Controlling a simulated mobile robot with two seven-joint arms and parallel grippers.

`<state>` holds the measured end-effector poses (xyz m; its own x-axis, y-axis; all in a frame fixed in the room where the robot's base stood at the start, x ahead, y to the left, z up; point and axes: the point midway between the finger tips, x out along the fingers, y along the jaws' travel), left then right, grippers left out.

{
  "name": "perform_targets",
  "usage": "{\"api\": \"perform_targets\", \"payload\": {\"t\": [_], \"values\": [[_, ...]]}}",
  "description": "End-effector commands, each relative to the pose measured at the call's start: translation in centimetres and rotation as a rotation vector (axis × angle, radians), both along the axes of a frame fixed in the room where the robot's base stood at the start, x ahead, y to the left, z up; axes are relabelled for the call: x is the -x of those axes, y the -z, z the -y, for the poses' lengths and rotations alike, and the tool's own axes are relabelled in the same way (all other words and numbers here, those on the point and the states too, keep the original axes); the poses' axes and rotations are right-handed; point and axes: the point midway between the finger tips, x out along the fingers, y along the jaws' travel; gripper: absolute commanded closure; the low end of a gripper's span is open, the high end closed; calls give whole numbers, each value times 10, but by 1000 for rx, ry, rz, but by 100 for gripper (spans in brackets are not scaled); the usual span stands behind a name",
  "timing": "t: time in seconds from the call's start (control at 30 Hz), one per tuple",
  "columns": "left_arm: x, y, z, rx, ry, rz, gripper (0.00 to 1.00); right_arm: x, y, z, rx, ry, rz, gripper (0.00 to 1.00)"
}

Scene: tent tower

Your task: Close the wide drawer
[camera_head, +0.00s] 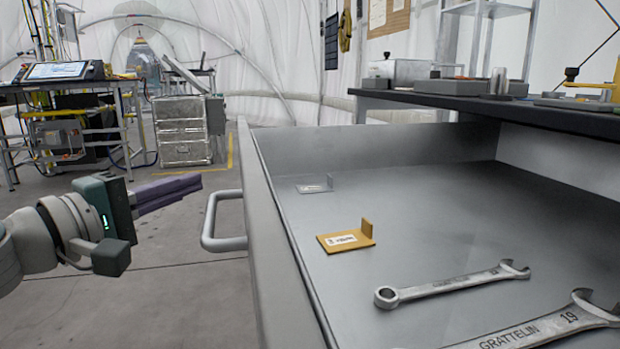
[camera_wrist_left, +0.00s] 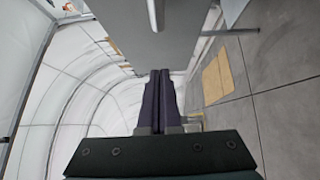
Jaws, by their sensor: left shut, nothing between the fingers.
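The wide drawer (camera_head: 283,237) stands open in the head view, its grey front running from the middle to the bottom edge. A bar handle (camera_head: 211,222) sticks out to the left from that front. My left gripper (camera_head: 200,184) is left of the handle, apart from it, with its purple fingers shut and empty, pointing right. In the left wrist view the shut fingers (camera_wrist_left: 158,75) point toward a grey panel (camera_wrist_left: 165,45) with a pale bar (camera_wrist_left: 156,14) at the top. My right gripper is not in view.
Inside the drawer lie a wrench (camera_head: 450,284), a larger wrench (camera_head: 545,328), a yellow bracket (camera_head: 346,239) and a grey bracket (camera_head: 316,187). A dark worktop (camera_head: 490,100) stands above at the right. A metal case (camera_head: 182,131) and a cart (camera_head: 70,90) stand behind. The floor at left is clear.

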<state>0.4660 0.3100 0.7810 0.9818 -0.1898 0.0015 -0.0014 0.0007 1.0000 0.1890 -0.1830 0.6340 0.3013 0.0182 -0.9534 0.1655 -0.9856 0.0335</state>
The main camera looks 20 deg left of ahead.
Motion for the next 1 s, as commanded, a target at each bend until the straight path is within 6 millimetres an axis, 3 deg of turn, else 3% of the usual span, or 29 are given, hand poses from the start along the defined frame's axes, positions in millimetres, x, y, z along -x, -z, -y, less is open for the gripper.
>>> {"api": "perform_targets", "payload": {"t": [0.07, 0.3, 1.0], "values": [[-15, -1, 4, 1, 0, 2, 100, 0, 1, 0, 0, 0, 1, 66], [-30, -1, 30, 0, -1, -1, 100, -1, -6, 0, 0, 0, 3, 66], [-40, 0, 46, 1, 1, 0, 100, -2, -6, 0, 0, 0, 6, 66]]}}
